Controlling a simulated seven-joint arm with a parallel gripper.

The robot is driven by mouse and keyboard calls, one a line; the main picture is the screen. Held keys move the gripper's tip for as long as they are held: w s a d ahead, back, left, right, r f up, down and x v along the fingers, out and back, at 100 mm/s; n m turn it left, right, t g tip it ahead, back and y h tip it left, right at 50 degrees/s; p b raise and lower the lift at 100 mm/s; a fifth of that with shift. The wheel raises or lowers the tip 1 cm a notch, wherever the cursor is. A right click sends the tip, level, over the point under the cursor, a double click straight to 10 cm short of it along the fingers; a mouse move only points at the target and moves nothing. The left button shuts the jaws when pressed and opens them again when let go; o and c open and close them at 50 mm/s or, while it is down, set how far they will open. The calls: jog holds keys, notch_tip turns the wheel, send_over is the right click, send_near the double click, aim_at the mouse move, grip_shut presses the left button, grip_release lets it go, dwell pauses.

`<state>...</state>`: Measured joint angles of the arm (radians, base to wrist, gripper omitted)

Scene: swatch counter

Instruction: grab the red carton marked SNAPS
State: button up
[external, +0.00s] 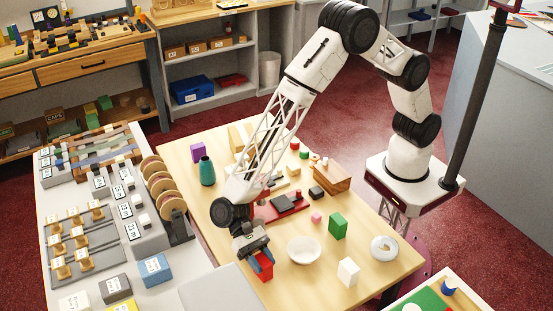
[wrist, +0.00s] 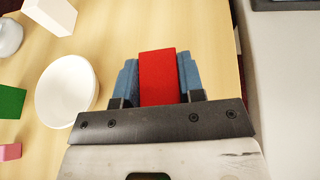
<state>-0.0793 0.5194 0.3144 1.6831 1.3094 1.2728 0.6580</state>
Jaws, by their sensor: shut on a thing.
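A red carton (external: 264,270) is between the jaws of my gripper (external: 260,258), near the front edge of the wooden table (external: 330,285). In the wrist view the red carton (wrist: 158,78) fills the gap between the two blue fingers of my gripper (wrist: 158,82), one finger along each side. My gripper is shut on it. No lettering on the carton is readable in either view. I cannot tell whether its bottom touches the tabletop.
A white bowl (external: 303,249) stands right of my gripper, with a green block (external: 338,226), a white block (external: 348,271) and a tape-like ring (external: 384,248) beyond. A grey-white counter (external: 175,262) with several labelled boxes and spools lies to the left.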

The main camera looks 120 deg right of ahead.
aim_at(262, 260)
jog(key=shift+r, duration=0.15)
notch_tip(262, 260, up, 10)
jog(key=shift+f, duration=0.15)
dwell(0.4)
